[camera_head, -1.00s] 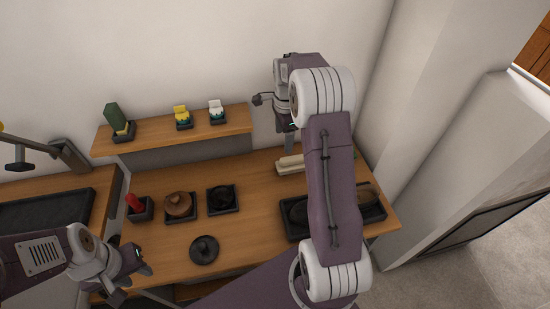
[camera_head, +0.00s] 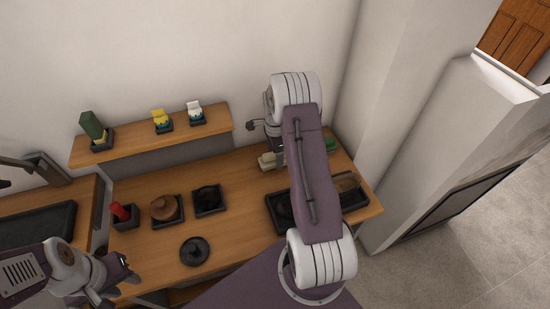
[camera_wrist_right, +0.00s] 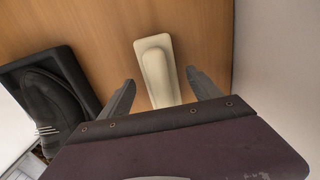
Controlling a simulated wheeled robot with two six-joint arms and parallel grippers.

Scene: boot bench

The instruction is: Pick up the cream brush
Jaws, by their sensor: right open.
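The cream brush (camera_wrist_right: 157,72) lies on the wooden bench in the right wrist view, between and ahead of the two fingers of my right gripper (camera_wrist_right: 161,92). The gripper is open, with a finger on each side of the brush. In the head view the cream brush (camera_head: 266,161) shows only in part beside my right arm, which hides the rest. My left gripper (camera_head: 125,272) is at the lower left, low beside the bench's front edge; its finger gap is unclear.
A dark tray (camera_head: 276,228) with a boot (camera_wrist_right: 50,100) stands close to the brush. Black and brown items in dark trays (camera_head: 207,199), a red item (camera_head: 120,212) and a round black lid (camera_head: 194,251) lie to the left. A shelf (camera_head: 150,135) holds several small items.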

